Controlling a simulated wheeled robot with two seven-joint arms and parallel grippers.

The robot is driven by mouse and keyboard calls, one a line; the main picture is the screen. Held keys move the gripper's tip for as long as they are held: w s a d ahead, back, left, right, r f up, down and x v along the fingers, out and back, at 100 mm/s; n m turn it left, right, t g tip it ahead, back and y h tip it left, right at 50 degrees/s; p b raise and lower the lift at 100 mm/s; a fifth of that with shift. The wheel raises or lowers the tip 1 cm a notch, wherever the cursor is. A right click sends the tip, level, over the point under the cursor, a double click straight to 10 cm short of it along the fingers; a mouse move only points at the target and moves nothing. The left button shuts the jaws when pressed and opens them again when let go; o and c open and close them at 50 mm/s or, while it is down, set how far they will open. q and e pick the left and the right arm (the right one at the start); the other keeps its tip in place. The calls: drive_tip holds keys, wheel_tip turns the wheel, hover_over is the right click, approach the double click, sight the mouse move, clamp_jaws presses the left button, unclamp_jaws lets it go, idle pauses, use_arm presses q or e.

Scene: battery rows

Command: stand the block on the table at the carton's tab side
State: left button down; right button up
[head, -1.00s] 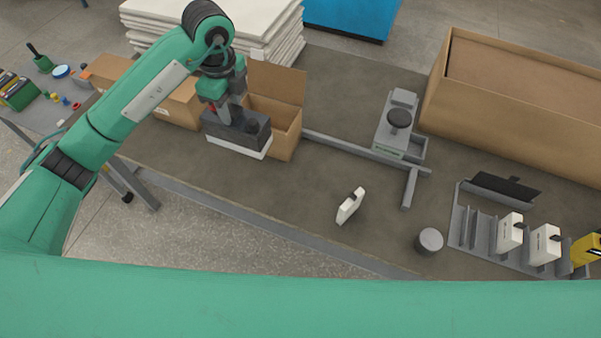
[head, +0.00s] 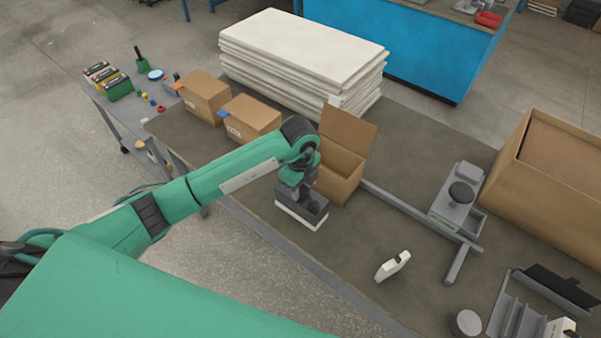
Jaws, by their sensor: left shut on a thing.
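My left gripper (head: 297,187) is shut on a dark grey block with a white lower layer (head: 301,214). The block is held flat, close to the near left side of the open brown carton (head: 338,187). I cannot tell whether the block touches the table (head: 330,238) or the carton. The carton stands on the table with its large flap (head: 348,128) raised at the back. The gripper and wrist hide the carton's left face, so its tab cannot be made out. My right gripper is not in view.
Two closed cartons (head: 206,98) (head: 252,119) stand behind left. White sheets (head: 300,50) are stacked behind. A grey rail (head: 410,209) runs right from the carton to a grey device (head: 457,200). A white piece (head: 392,266) lies in front; table between is clear.

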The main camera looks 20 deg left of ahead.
use_arm(q)
drive_tip(key=shift+f, duration=0.3)
wheel_tip(320, 180, down, 3)
drive_tip(key=shift+r+p, duration=0.1)
drive_tip(key=shift+p, duration=0.4)
drive_tip(key=shift+w+f, duration=0.1)
drive_tip(key=shift+f, duration=0.6)
drive_tip(key=c, duration=1)
unclamp_jaws()
drive_tip(key=shift+f, duration=0.1)
drive_tip(key=shift+s, duration=0.2)
